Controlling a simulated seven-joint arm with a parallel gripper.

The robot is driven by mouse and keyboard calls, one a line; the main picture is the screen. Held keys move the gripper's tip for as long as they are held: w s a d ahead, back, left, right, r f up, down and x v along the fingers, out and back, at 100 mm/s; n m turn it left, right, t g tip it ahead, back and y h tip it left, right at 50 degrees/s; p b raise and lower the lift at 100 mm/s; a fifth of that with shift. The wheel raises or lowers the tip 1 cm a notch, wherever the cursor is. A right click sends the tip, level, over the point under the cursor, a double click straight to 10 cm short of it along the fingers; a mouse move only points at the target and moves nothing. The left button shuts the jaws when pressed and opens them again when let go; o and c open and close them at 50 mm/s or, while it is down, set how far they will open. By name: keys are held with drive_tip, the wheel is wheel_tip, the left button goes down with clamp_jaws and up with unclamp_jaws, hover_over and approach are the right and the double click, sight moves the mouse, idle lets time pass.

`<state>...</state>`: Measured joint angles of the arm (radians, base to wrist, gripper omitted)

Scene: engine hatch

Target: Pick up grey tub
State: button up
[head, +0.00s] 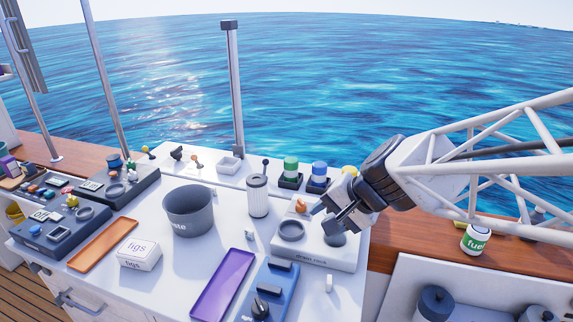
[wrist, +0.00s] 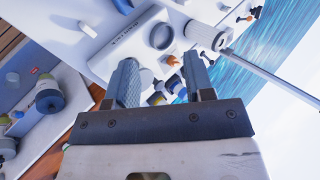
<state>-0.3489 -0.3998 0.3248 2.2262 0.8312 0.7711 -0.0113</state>
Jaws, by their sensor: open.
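The grey tub (head: 188,212) is a round, open-topped bucket with partly visible white lettering. It stands upright on the white worktop, left of centre in the head view. I cannot make it out in the wrist view. My gripper (head: 331,215) is well to the right of the tub, above the pale grey rack block (head: 318,255). Its jaws are open and nothing shows held between them; both fingers also show in the wrist view (wrist: 160,62).
A white ribbed cylinder (head: 258,196) stands between the tub and my gripper. A white figs box (head: 139,254), an orange tray (head: 105,244) and a purple tray (head: 222,284) lie in front of the tub. Green and blue capped jars (head: 290,170) stand behind the rack block.

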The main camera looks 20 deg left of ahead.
drive_tip(key=w+a+f+m+y, duration=0.2)
drive_tip(key=a, duration=0.7)
drive_tip(key=w+a+f+m+y, duration=0.1)
drive_tip(key=w+a+f, duration=0.1)
drive_tip(key=a, duration=0.8)
drive_tip(key=m+y, duration=0.1)
drive_tip(key=m, duration=0.3)
approach(181, 218)
drive_tip(key=shift+r, duration=0.15)
drive_tip(key=shift+x, duration=1.3)
drive_tip(key=shift+a, duration=0.1)
drive_tip(key=shift+x, duration=2.5)
